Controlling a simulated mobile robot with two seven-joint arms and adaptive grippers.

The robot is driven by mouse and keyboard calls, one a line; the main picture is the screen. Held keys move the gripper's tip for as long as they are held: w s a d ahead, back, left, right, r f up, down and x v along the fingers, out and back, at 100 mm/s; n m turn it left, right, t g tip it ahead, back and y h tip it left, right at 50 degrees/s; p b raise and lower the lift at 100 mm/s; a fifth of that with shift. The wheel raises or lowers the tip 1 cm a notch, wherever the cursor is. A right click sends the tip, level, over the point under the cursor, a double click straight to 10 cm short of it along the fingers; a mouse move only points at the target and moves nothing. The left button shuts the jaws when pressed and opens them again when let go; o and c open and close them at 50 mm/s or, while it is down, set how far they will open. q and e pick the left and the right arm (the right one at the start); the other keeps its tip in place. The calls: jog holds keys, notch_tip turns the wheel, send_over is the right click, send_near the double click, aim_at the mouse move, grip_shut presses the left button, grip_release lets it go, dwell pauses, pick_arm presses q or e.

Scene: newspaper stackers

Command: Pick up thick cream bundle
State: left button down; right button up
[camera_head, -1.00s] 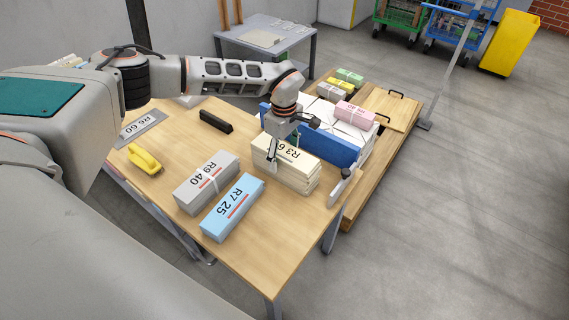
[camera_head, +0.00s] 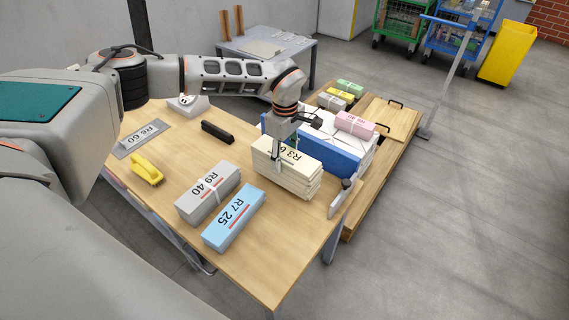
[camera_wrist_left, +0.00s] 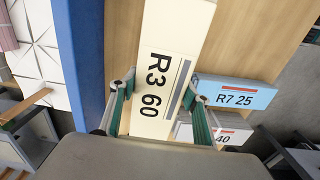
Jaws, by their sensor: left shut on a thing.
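The thick cream bundle (camera_head: 300,187) is marked R3 60 and stands near the blue wall at the far right of the wooden table. My left gripper (camera_head: 279,160) comes down on it from above. In the left wrist view the green-padded fingers of the left gripper (camera_wrist_left: 160,108) press its two long sides, and the cream top (camera_wrist_left: 172,35) runs between them. The bundle seems slightly above the table, but its underside is hard to see. My right gripper is not in view.
A grey bundle R9 40 (camera_head: 200,205) and a blue bundle R7 25 (camera_head: 234,221) lie nearby on the table (camera_head: 265,262). A blue-walled stack (camera_head: 340,152) is close behind. A yellow tool (camera_head: 148,170) and black bar (camera_head: 217,131) lie left.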

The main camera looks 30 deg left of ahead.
pick_arm(q)
notch_tip(320, 180, up, 17)
jog(key=p, duration=0.2)
jog(key=shift+w, duration=0.15)
dwell(0.4)
jog(key=shift+d+f, duration=0.1)
